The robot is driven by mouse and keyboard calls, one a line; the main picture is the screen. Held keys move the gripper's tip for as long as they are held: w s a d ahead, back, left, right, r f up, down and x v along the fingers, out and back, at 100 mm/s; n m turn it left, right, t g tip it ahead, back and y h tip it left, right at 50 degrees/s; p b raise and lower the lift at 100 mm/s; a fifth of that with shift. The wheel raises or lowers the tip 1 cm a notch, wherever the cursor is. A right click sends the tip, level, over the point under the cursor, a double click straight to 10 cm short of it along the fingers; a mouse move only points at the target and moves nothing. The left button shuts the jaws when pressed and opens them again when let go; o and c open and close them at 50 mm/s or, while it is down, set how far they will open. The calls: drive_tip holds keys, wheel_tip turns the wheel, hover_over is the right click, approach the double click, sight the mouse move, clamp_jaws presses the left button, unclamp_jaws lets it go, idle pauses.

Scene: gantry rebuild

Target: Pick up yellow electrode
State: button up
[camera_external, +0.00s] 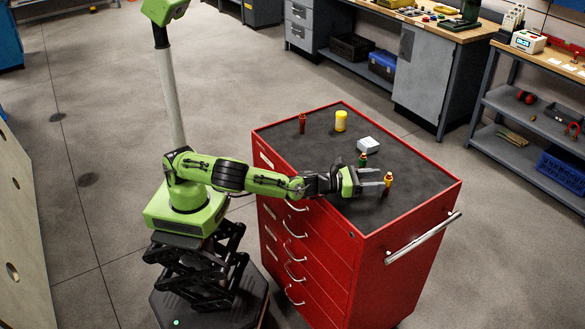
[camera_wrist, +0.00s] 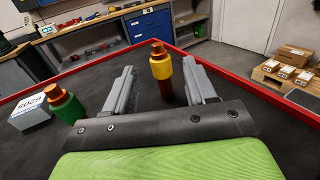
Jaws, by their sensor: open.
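The yellow electrode (camera_external: 387,182) stands upright on the dark top of the red tool cabinet, near its right side. It has a yellow band and a copper-coloured tip and base; it also shows in the wrist view (camera_wrist: 161,69). My gripper (camera_external: 381,184) is open and low over the cabinet top. In the wrist view my gripper's two grey fingers (camera_wrist: 160,88) point at the electrode, which appears between them, closer to the right finger. Whether it touches a finger I cannot tell. A green electrode (camera_external: 362,160) stands just behind my gripper, outside the left finger in the wrist view (camera_wrist: 66,104).
A white box (camera_external: 368,144) sits behind the green electrode. A yellow cylinder (camera_external: 340,120) and a red electrode (camera_external: 302,123) stand at the cabinet's far end. The cabinet top (camera_external: 420,184) has a raised red rim. Its front right corner is clear.

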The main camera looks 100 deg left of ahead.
sight(389, 178)
drive_tip(key=x, duration=0.4)
drive_tip(key=shift+w+a+f+b, duration=0.1)
drive_tip(key=shift+w+a+b, duration=0.05)
drive_tip(key=shift+w+b, duration=0.25)
drive_tip(key=shift+s, duration=0.1)
clamp_jaws()
